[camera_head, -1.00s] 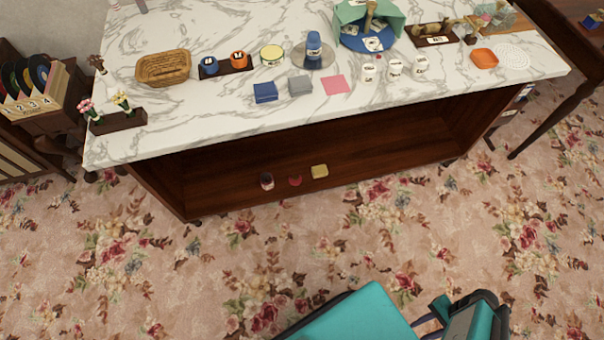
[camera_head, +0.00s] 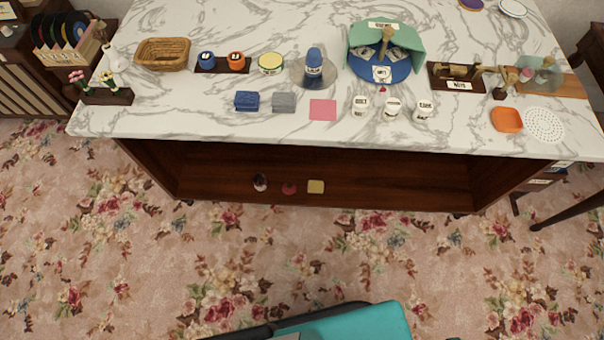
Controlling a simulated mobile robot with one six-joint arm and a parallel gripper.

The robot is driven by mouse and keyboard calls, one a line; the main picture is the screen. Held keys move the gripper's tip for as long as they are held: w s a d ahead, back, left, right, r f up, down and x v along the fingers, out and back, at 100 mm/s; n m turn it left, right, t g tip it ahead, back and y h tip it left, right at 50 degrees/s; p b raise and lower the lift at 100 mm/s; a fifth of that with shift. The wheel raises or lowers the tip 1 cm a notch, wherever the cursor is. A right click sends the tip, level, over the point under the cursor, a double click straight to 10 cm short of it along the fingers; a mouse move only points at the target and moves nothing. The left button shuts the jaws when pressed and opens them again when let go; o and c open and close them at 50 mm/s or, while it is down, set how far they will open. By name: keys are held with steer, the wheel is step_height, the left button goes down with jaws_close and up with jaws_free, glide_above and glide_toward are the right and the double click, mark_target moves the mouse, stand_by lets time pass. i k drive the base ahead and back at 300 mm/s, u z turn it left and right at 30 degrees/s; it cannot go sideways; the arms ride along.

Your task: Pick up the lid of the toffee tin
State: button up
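No label that reads toffee can be made out. A round tin with a pale yellow top (camera_head: 271,62) stands on the marble counter, left of the middle; it may be the toffee tin. A blue round container (camera_head: 206,60) and an orange round container (camera_head: 236,62) stand to its left on a dark tray (camera_head: 222,71); their dark-and-white markings are too small to read. My gripper is not in view; only teal and dark parts of my arm show at the bottom edge, far from the counter.
The shelf below holds small items. Carpet in front is clear.

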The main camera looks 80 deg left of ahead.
mark_target(289, 187)
steer(key=u, duration=0.1)
steer(key=i, duration=0.35)
steer(key=u, duration=0.3)
steer(key=k, duration=0.25)
steer(key=u, duration=2.9)
steer(key=k, duration=0.25)
steer(key=u, duration=1.45)
